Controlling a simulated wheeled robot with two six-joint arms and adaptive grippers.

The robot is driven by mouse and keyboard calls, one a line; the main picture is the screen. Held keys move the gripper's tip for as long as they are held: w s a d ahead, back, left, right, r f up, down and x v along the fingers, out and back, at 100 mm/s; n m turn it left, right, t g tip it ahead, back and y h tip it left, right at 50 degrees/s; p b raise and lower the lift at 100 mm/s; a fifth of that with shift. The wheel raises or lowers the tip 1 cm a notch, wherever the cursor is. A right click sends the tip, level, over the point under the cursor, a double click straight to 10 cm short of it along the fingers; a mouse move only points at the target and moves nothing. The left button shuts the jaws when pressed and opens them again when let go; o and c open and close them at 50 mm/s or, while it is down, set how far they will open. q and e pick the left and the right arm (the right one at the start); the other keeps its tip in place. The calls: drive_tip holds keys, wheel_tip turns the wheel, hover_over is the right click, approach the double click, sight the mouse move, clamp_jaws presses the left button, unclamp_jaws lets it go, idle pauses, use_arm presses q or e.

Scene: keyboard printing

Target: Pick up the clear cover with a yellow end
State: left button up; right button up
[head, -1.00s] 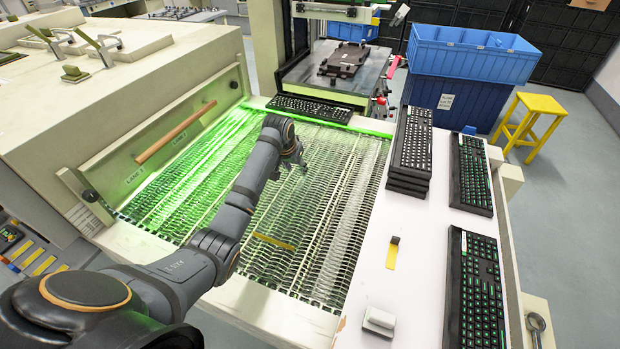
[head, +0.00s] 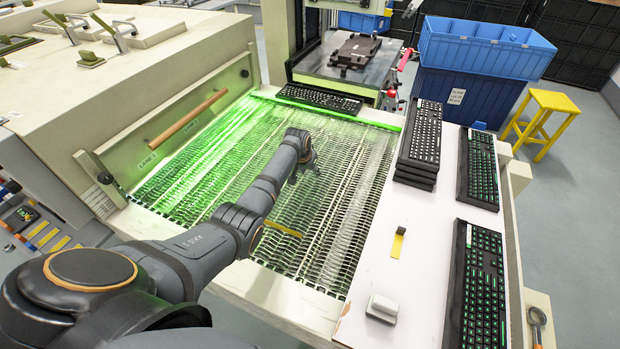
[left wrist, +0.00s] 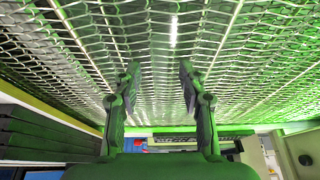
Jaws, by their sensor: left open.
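A yellow strip (head: 283,229) lies on the near part of the wire-mesh belt (head: 325,265), just right of my left forearm. It looks like the yellow end of the clear cover; the clear part cannot be told apart from the mesh. My left gripper (head: 304,168) is over the mesh, farther back than the strip and apart from it. In the left wrist view its two fingers (left wrist: 159,82) are spread with nothing between them, and only mesh shows beyond. The yellow end does not show clearly there. My right gripper is not in view.
A keyboard (head: 320,98) lies at the belt's far end. A keyboard stack (head: 418,145) and two keyboards (head: 478,170) (head: 474,285) are on the white table (head: 395,210), with a small yellow piece (head: 397,244) and a grey-white block (head: 382,308). The machine with a wooden handle (head: 187,119) borders the left.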

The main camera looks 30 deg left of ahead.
use_arm(q)
drive_tip(key=shift+f, duration=0.1)
drive_tip(key=shift+c, duration=0.4)
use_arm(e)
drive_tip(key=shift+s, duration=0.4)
use_arm(q)
clamp_jaws()
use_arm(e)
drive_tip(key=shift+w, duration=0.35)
